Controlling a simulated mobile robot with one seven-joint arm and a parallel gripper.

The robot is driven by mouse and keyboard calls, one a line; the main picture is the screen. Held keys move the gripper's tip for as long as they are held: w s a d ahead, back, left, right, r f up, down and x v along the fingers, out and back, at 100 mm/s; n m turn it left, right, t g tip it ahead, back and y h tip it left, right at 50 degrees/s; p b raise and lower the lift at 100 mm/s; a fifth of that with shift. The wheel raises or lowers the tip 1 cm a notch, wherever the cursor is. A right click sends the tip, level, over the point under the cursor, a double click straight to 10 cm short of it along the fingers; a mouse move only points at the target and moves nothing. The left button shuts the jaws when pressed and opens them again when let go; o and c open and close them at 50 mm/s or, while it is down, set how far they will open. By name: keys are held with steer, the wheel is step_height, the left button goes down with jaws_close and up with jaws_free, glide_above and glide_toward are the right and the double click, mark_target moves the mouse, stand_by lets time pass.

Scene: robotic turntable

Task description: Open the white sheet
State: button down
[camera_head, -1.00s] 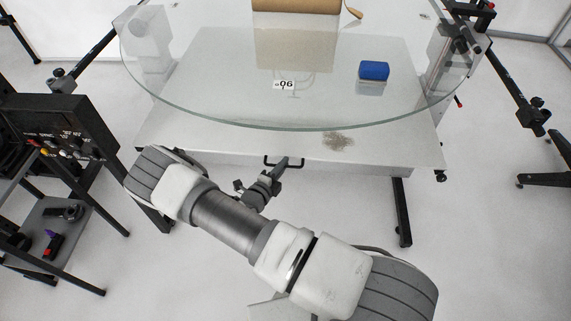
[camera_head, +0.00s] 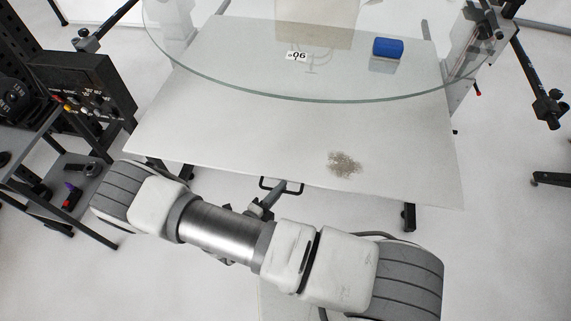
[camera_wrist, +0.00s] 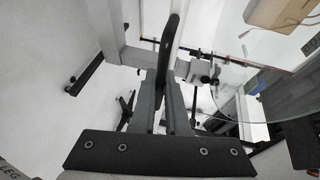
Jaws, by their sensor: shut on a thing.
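The white sheet (camera_head: 230,125) is a flat panel below the round glass top, with a brown-grey speckled patch near its front edge. A broad strip of it sticks out in front of the glass. Its black handle (camera_head: 265,184) is at the middle of the front edge; in the wrist view it shows as a dark curved bar (camera_wrist: 175,32). My gripper (camera_head: 275,192) is at this handle, partly hidden behind my arm in the head view. In the wrist view the fingers (camera_wrist: 167,75) are shut on the handle.
The glass turntable top (camera_head: 310,92) lies above the sheet, with a blue object (camera_head: 388,47) and a number card (camera_head: 297,56) on it. A black control panel (camera_head: 85,85) and rack stand at the left. The floor on the right is mostly clear.

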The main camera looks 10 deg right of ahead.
steer(key=s+a, duration=0.3)
steer(key=s, duration=0.6)
steer(key=shift+s, duration=0.15)
steer(key=c, duration=0.9)
jaws_free()
steer(key=v, duration=1.7)
steer(key=shift+s+a+r, duration=0.1)
steer(key=shift+s+a, duration=0.05)
